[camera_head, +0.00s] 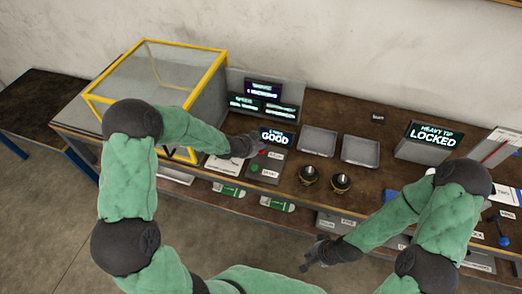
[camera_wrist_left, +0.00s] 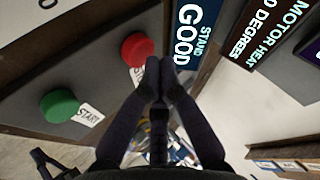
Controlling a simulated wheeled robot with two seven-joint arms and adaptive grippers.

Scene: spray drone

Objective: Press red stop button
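The red button (camera_wrist_left: 137,49) is a round dome on a grey control box, beside a green button (camera_wrist_left: 60,105) labelled START. In the head view the box (camera_head: 266,169) stands on the bench in front of a sign reading GOOD (camera_head: 276,138). My left gripper (camera_head: 247,146) is at the box; in the left wrist view its fingertips (camera_wrist_left: 160,64) are together, empty, and appear just right of the red button. I cannot tell whether they touch it. My right gripper (camera_head: 312,262) hangs low in front of the bench; its fingers are too small to read.
A yellow-framed clear enclosure (camera_head: 160,75) stands to the left. Two grey trays (camera_head: 318,141) (camera_head: 360,151) and two dark round parts (camera_head: 309,175) (camera_head: 341,182) lie right of the box. A sign reading LOCKED (camera_head: 432,137) stands further right.

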